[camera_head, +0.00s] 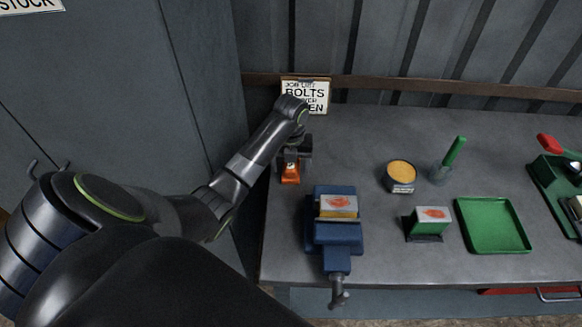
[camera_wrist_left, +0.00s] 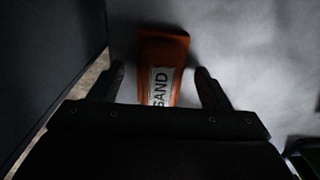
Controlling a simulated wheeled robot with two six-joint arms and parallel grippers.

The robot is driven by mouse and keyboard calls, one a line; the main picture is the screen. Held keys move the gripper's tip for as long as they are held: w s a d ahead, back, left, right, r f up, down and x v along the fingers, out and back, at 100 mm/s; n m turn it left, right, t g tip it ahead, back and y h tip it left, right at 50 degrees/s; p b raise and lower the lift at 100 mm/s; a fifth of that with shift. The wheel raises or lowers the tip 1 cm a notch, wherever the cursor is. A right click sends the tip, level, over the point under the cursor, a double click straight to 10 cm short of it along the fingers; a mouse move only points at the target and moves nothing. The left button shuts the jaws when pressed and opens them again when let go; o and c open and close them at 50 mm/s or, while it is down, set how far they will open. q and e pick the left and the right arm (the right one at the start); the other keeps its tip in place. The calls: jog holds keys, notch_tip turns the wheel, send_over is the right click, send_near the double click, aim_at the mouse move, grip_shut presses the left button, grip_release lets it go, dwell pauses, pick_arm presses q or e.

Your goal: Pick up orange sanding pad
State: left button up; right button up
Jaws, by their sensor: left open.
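The orange sanding pad (camera_head: 290,174) lies near the left end of the grey bench in the head view. In the left wrist view the orange sanding pad (camera_wrist_left: 163,60) carries a white label reading "SAND". My left gripper (camera_head: 295,150) is above and behind it. In the wrist view my left gripper (camera_wrist_left: 158,85) is open, with one dark finger on each side of the pad and gaps showing between. I cannot tell whether the fingers are down at the pad's height. The pad's near end is hidden by the gripper body. My right gripper is not in view.
A blue vise (camera_head: 334,240) holding a block stands just right of the pad. Further right are a tin (camera_head: 401,174), a green-handled brush (camera_head: 452,158), a green block (camera_head: 428,223) and a green tray (camera_head: 492,226). A sign (camera_head: 306,95) stands behind. The bench's left edge is close.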

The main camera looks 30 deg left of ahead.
pick_arm(q)
jog(key=shift+c, duration=0.4)
jog(key=c, duration=1)
jog(key=shift+c, duration=0.2)
jog(key=shift+r, duration=0.3)
notch_tip(320, 180, up, 6)
jog(key=shift+w+f+p, duration=0.1)
jog(key=shift+f+p, duration=0.15)
jog(key=shift+p, duration=0.3)
notch_tip(320, 180, up, 3)
jog(key=p, duration=0.3)
jog(key=shift+f, duration=0.1)
jog(key=shift+r+p, duration=0.6)
jog(key=shift+p, duration=0.1)
